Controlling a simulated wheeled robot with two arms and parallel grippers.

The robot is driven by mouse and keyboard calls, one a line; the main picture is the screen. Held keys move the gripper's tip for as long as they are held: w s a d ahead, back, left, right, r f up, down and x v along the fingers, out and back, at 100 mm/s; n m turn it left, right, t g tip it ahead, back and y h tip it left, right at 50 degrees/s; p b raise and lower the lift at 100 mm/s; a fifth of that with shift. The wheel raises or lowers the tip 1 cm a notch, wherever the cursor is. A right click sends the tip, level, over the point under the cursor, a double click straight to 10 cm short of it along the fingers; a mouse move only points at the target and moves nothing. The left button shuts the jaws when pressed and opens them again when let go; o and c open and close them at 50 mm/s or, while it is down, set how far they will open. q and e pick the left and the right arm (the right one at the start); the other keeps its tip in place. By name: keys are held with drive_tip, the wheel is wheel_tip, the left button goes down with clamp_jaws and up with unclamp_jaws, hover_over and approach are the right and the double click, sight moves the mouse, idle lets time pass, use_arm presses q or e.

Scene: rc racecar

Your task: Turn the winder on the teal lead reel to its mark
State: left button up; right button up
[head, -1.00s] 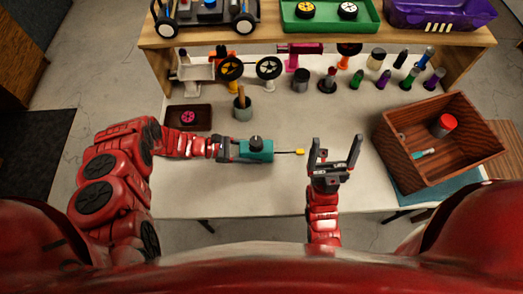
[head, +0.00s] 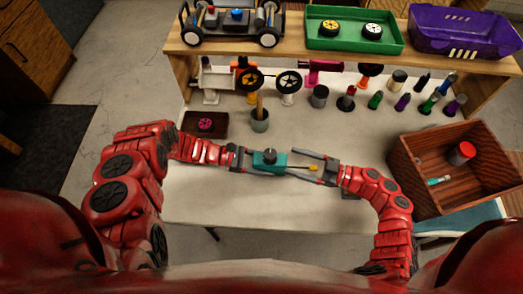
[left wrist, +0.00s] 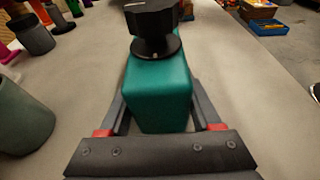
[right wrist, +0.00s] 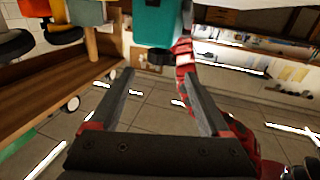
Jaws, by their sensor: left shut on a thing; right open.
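The teal lead reel (head: 281,163) is held above the white table by my left gripper (head: 254,160), whose fingers lie along its sides. Its black winder knob (head: 269,154) is on top; the left wrist view shows the knob (left wrist: 154,22) with a pale line on its upper face. The reel's target mark cannot be made out. A lead with a yellow end (head: 313,168) runs from the reel's right side. My right gripper (head: 292,162) is open around the lead, its fingertips near the reel's right end. In the right wrist view the reel (right wrist: 158,22) is ahead of the open fingers.
A wooden crate (head: 408,178) stands on the right with a red-topped jar (head: 462,153) inside. A grey cup (head: 260,122) and a dark tray (head: 190,123) stand behind my left arm. Several tools and wheels line the back below a shelf. The table's front is clear.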

sight(261, 156)
drive_tip(key=x, duration=1.1)
drive_tip(key=shift+w+a, duration=0.15)
drive_tip(key=shift+a, duration=0.15)
drive_tip(key=shift+f, duration=0.1)
clamp_jaws()
